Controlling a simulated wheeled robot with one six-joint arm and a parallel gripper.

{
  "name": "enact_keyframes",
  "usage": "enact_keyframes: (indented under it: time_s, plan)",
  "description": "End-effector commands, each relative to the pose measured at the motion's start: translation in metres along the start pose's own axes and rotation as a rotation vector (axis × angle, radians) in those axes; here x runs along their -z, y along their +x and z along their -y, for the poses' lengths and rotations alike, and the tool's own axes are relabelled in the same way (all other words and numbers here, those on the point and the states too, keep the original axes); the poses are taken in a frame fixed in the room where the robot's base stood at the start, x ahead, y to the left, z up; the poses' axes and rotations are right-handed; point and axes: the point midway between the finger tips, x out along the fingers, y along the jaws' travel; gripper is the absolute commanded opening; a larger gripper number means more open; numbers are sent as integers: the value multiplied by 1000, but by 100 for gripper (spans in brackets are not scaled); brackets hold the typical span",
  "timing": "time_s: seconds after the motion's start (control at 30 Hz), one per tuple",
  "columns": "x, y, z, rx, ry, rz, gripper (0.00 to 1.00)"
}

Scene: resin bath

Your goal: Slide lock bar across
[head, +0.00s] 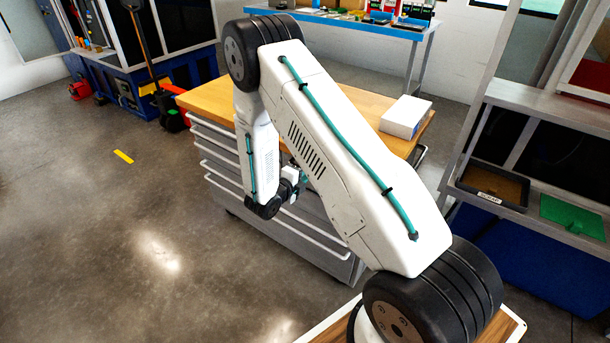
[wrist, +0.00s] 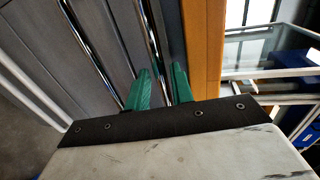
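The drawer cabinet (head: 280,235) is grey with a wooden top (head: 350,95) and long pale horizontal handles on its front. I cannot pick out a lock bar for certain in either view. My gripper (wrist: 161,72) has two green fingers, which stand apart with a gap between them. In the wrist view, a shiny long bar (wrist: 152,30) on the cabinet front runs down towards that gap. I cannot tell whether the fingers touch it. In the head view, my gripper (head: 302,180) is beside the upper drawers, partly hidden by my arm.
A white box (head: 405,116) sits on the wooden top's right end. A blue-framed table (head: 345,20) stands behind.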

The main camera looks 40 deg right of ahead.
Motion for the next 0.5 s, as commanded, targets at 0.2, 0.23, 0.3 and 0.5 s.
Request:
enact_keyframes:
  time_s: [0.2, 0.23, 0.3, 0.5]
  plan:
    - [0, 0, 0, 0, 0, 0, 7]
    - [0, 0, 0, 0, 0, 0, 0]
    - [0, 0, 0, 0, 0, 0, 0]
    - [10, -1, 0, -1, -2, 0, 0]
